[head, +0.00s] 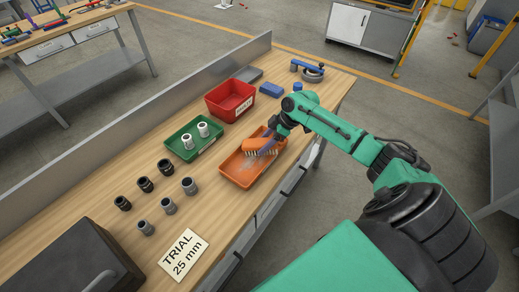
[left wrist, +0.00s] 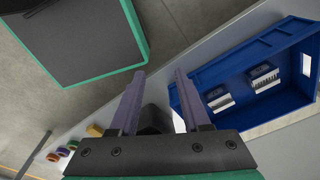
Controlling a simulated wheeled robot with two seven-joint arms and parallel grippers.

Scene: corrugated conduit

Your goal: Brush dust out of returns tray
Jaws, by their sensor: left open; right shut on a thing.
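The orange returns tray (head: 238,178) sits on the bench near its front edge, with a pale patch of dust (head: 246,166) on its floor. My right gripper (head: 271,140) is over the tray's far side and is shut on a brush (head: 257,143) with an orange body. The brush's pale bristles point down into the tray; I cannot tell whether they touch the floor. My left gripper (left wrist: 160,95) shows only in the left wrist view, open with nothing between its purple fingers. It is away from the orange tray.
A green tray (head: 181,153) with white fittings and a red bin (head: 218,110) stand behind the orange tray. Several dark and grey fittings (head: 145,184) and a "TRIAL 25 mm" card (head: 184,254) lie to the left. The left wrist view shows a blue bin (left wrist: 205,75) beside the left gripper.

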